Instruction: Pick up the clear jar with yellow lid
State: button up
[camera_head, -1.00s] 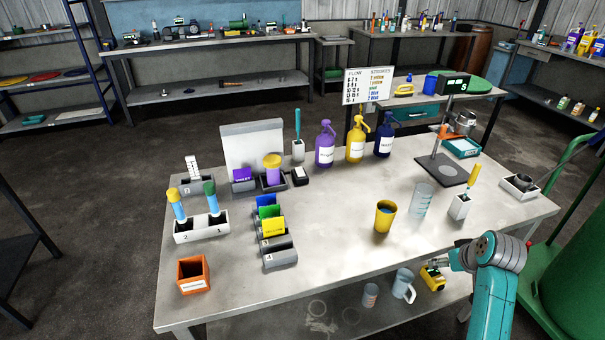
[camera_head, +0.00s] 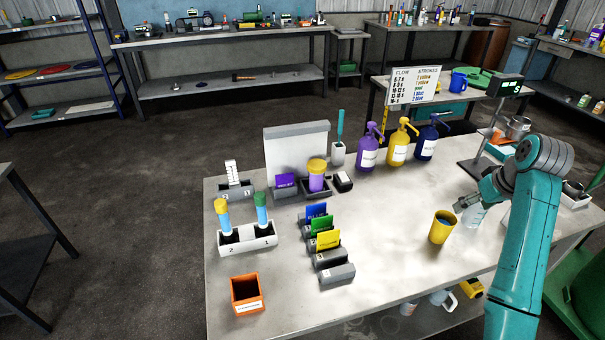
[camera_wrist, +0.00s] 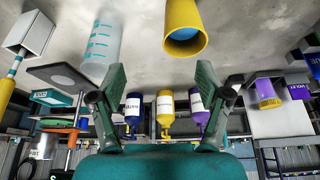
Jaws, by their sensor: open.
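The jar with the yellow lid (camera_head: 317,174) stands upright in a dark holder at the back left of the table, in front of a pale upright panel. Its body looks purple, perhaps from its contents. It also shows upside down at the right of the wrist view (camera_wrist: 267,94). My gripper (camera_head: 459,206) is over the right part of the table, near the yellow cup and well to the right of the jar. In the wrist view my gripper (camera_wrist: 161,74) has its fingers wide apart with nothing between them.
The yellow cup (camera_head: 442,228) and a clear measuring beaker (camera_head: 473,214), partly hidden by my arm, stand near my gripper. Purple (camera_head: 368,150), yellow (camera_head: 398,145) and blue (camera_head: 428,142) pump bottles line the back. A card rack (camera_head: 336,273) stands front of the jar. The table's middle is clear.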

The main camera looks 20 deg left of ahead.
aim_at(316, 183)
jog(key=j, duration=0.7)
jog(key=i+j, duration=0.15)
jog(key=j, duration=1.2)
